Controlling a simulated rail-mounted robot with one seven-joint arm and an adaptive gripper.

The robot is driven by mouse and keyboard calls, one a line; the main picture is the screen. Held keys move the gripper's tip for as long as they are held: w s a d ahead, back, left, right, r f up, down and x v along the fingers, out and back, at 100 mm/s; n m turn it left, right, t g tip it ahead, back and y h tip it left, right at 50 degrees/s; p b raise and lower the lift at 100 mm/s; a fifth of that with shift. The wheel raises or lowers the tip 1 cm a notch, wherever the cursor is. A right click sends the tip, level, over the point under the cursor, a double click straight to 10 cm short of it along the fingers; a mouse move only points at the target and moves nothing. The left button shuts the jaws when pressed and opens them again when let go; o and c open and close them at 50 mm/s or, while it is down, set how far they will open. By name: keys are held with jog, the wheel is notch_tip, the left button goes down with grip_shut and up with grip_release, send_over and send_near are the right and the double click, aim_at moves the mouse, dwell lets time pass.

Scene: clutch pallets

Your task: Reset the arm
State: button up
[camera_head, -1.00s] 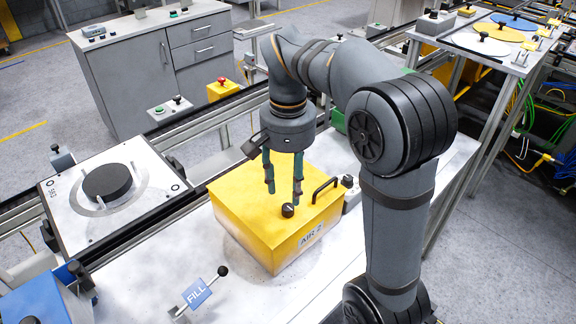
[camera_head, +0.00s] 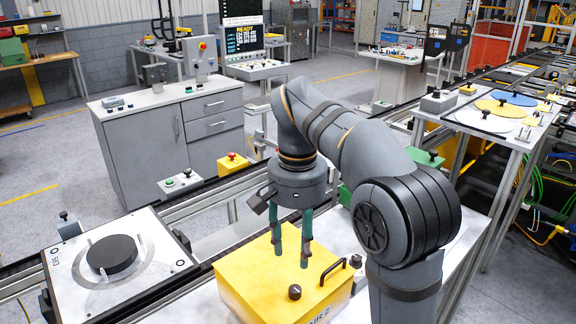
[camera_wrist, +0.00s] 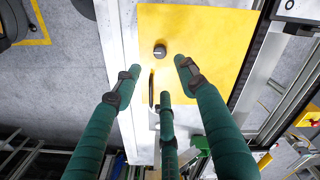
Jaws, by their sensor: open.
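My gripper (camera_head: 291,240) points down above the yellow box labelled "AIR 2" (camera_head: 248,287) in the head view. Its green fingers are spread apart with nothing between them. In the wrist view the open fingers of my gripper (camera_wrist: 157,88) hang over the yellow box (camera_wrist: 205,35). The box has a black knob (camera_head: 295,292), which also shows in the wrist view (camera_wrist: 160,51), and a black handle (camera_head: 333,270). The fingers appear apart from the knob. The lower front of the box is cut off in the head view.
A white plate with a black disc (camera_head: 112,254) lies to the left. A red button on a yellow box (camera_head: 232,164) and a two-button box (camera_head: 180,184) stand behind the rail. A grey cabinet (camera_head: 150,150) is farther back. Coloured discs (camera_head: 500,110) lie on a table at right.

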aim_at(295, 288)
notch_tip(295, 288, down, 12)
jog(key=shift+f, duration=0.1)
dwell(0.5)
jog(key=shift+r, duration=0.2)
